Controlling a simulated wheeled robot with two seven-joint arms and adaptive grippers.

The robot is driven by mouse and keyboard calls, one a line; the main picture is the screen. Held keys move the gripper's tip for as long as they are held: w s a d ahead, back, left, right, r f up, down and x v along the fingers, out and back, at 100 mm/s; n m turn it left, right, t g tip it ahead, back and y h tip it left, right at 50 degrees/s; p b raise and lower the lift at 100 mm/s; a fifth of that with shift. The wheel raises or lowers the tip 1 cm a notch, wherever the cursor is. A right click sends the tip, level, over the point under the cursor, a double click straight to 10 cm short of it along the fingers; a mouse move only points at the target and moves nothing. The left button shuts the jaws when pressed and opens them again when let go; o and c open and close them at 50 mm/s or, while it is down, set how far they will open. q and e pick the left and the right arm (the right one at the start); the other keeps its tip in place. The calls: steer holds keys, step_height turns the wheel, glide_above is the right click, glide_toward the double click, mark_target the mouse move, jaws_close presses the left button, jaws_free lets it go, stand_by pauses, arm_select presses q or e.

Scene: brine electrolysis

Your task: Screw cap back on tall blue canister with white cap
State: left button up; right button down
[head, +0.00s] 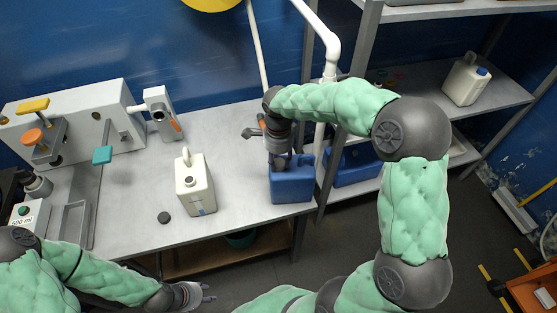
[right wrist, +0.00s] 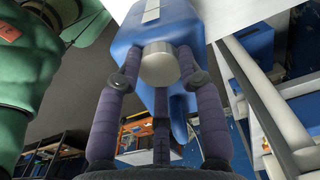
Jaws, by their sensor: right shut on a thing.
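The blue canister (head: 292,186) stands upright at the right end of the grey table. My right gripper (head: 279,158) is over its top, pointing down, and hides the neck in the head view. In the right wrist view, the pale cap (right wrist: 159,66) sits at the top of the blue canister (right wrist: 190,22), between the fingers of my right gripper (right wrist: 160,84), which is shut on it. Whether the cap is fully seated on the neck cannot be seen. My left gripper (head: 207,293) is empty, off the table's front edge, with its fingertips apart.
A white canister (head: 196,187) stands left of the blue one, with a dark round cap (head: 164,217) on the table beside it. Another blue canister (head: 357,167) is on the shelf unit at right. A grey machine (head: 75,120) fills the table's left end.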

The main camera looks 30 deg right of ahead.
steer(key=c, duration=0.7)
jaws_free()
step_height(320, 180, up, 12)
